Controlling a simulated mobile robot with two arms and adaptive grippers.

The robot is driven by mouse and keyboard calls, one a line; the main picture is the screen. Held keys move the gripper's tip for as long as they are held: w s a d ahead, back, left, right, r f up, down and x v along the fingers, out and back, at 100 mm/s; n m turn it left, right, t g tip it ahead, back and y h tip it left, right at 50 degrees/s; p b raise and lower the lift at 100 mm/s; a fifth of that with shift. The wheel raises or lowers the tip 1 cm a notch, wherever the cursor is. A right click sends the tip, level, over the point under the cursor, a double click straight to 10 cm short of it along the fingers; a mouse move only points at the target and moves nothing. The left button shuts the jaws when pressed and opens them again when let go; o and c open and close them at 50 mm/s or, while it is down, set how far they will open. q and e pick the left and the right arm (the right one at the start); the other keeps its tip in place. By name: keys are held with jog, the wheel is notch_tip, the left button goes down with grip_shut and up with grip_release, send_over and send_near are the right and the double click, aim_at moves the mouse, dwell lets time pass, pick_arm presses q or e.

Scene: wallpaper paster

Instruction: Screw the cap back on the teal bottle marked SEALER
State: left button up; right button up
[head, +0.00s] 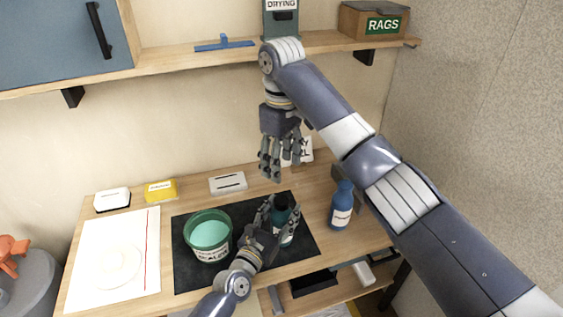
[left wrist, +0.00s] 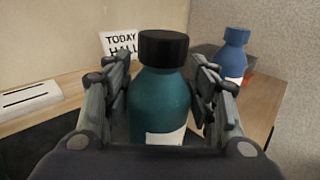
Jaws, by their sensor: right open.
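The teal bottle (head: 281,217) stands upright on the dark mat (head: 190,279). In the left wrist view the teal bottle (left wrist: 163,103) has a black cap (left wrist: 164,48) sitting on its top and a white label, mostly cut off. Whether the cap is screwed tight cannot be told. My left gripper (head: 281,209) has its fingers on both sides of the bottle's body and appears shut on it, below the cap; its fingers also show in the left wrist view (left wrist: 163,90). My right gripper (head: 280,164) is open and empty above the bottle, fingers pointing down.
A bucket of teal paste (head: 210,250) stands left of the bottle. A blue bottle (head: 341,206) stands to the right, near my right arm. A white sign (left wrist: 120,44) stands behind. A white sheet (head: 116,252) covers the table's left. A shelf (head: 160,62) runs above.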

pick_arm(q)
jog(key=shift+o, duration=1.2)
jog(key=v, duration=1.2)
